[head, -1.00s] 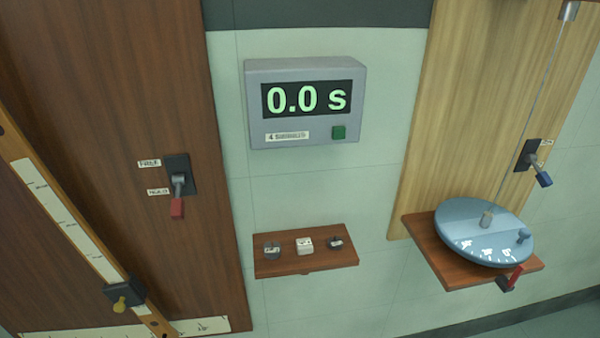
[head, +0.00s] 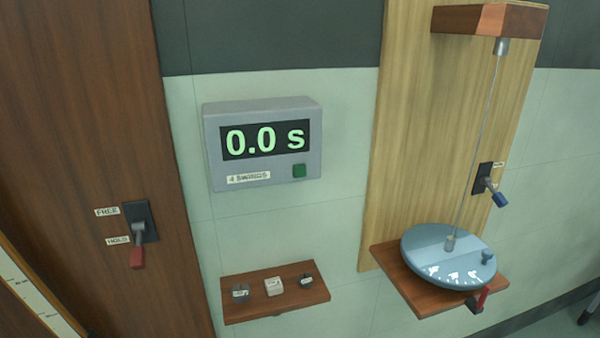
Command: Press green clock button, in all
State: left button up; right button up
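The grey wall clock box (head: 213,160) hangs at the upper middle of the head view, its lit display (head: 265,140) reading "0.0 s". A label (head: 248,178) that seems to read "4 SWINGS" sits left of the button. Neither of my grippers is in the head view, and nothing touches the button.
Below the clock, a small wooden shelf (head: 240,312) holds three small weights. At left, a red-handled lever (head: 137,255) points down by HOLD.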

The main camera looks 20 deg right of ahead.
grip_shut()
dwell(1.2)
